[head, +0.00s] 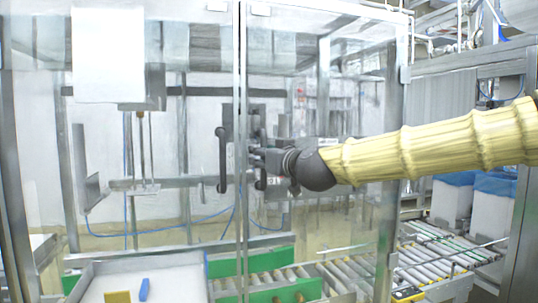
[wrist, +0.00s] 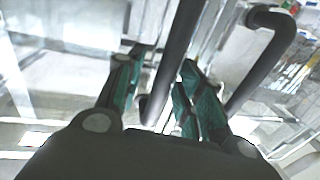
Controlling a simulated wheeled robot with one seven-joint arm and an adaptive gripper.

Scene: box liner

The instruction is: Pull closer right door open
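The closer right door (head: 345,215) is a clear panel in a metal frame, and it looks closed against the left panel at the middle seam. Its dark vertical handle (head: 260,178) stands just right of the seam. My gripper (head: 259,157) reaches in from the right at that handle's height. In the wrist view, a dark bar (wrist: 177,48) runs between the two teal-padded fingers of my gripper (wrist: 165,80). A gap shows beside the bar, so the fingers look open around it. A second dark handle bar (wrist: 262,75) is to the right.
The left door's dark handle (head: 222,160) is close beside the seam. Behind the panels are a roller conveyor (head: 345,277) with green sides and a white tray (head: 180,268). A metal post (head: 390,150) stands at the right door's outer side.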

